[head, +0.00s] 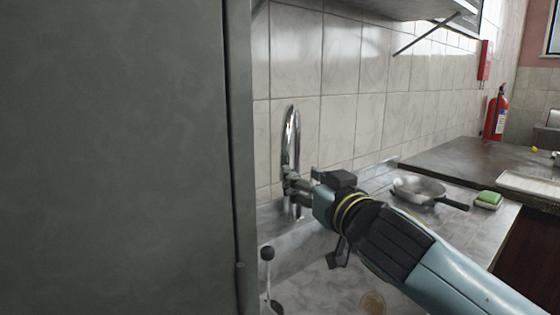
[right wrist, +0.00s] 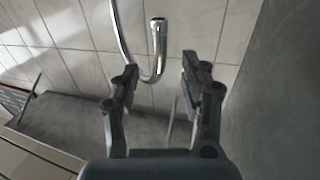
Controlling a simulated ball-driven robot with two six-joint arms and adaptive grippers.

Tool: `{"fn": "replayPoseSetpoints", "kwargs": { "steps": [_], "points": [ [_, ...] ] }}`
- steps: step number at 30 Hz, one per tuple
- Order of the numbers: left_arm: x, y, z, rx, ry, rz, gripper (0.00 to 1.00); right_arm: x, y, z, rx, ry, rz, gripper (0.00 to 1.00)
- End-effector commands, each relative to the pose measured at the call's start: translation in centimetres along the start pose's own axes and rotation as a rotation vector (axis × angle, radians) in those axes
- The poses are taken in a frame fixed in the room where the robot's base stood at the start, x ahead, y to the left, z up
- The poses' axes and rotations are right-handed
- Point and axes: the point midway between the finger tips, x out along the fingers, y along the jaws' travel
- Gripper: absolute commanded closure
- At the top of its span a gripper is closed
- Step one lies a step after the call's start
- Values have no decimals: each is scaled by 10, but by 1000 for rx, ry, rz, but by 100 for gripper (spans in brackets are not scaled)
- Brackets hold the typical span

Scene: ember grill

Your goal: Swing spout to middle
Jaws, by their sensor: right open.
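The chrome spout (head: 291,140) rises as a tall arch against the tiled wall in the head view. In the right wrist view the spout (right wrist: 158,50) shows its tip hanging at the top middle. My right gripper (head: 290,187) is at the lower part of the spout and overlaps it in the head view. In the right wrist view my right gripper (right wrist: 160,72) is open, with a finger on either side of the spout's lower curve. I cannot tell whether a finger touches it. My left gripper is not in view.
A large grey panel (head: 115,150) fills the left side, close to the spout. A lever with a dark knob (head: 267,254) stands at the lower left. A pan (head: 418,188) and a green sponge (head: 488,198) lie on the counter to the right. A fire extinguisher (head: 496,115) stands farther back.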

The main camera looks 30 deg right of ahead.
Motion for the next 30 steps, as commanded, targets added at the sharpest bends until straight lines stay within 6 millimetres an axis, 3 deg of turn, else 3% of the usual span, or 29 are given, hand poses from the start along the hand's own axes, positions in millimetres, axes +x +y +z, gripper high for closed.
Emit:
{"fn": "replayPoseSetpoints", "kwargs": {
  "steps": [8,15,20,26,30],
  "points": [
    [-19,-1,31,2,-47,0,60,55,0,-3,1,-1,2,55],
    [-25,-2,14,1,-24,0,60,89,0,-1,0,-2,2,55],
    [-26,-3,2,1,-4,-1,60,95,0,0,0,-3,1,55],
    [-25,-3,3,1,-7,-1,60,96,0,0,0,-3,1,55],
    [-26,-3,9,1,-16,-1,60,95,0,0,0,-3,1,71]
  ]
}}
